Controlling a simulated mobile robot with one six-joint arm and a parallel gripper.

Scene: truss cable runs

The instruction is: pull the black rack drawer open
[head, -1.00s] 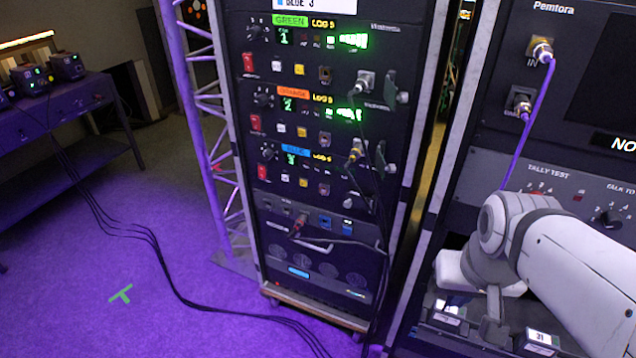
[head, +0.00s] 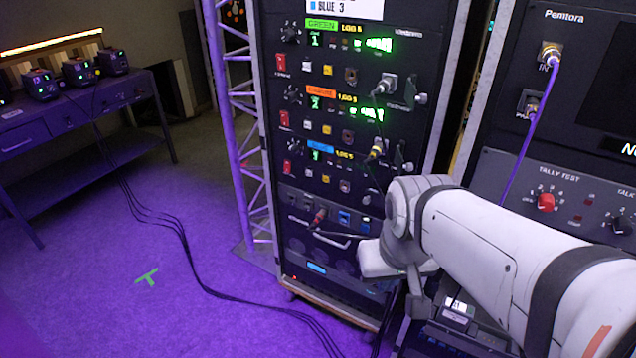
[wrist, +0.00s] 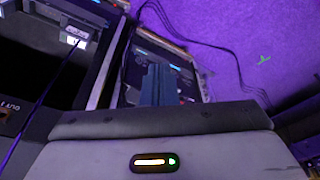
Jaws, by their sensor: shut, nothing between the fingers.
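The black rack drawer (head: 328,257) seems to be the dark front low in the left rack, with round shapes and a blue label. A pale bar handle (head: 331,240) crosses its top. My arm's wrist covers the drawer's right side in the head view. My gripper (wrist: 158,76) shows in the wrist view as two blue-grey fingers together, shut and empty. They point toward the lower rack front, and I see no contact with the handle. In the head view the fingertips cannot be made out.
Above the drawer is a panel with a red-tipped plug (head: 319,216) and a cable near the handle. A second rack (head: 520,170) stands close at the right. Black cables (head: 185,250) run along the purple floor to the rack's foot. Open floor lies left; a workbench (head: 75,115) stands beyond.

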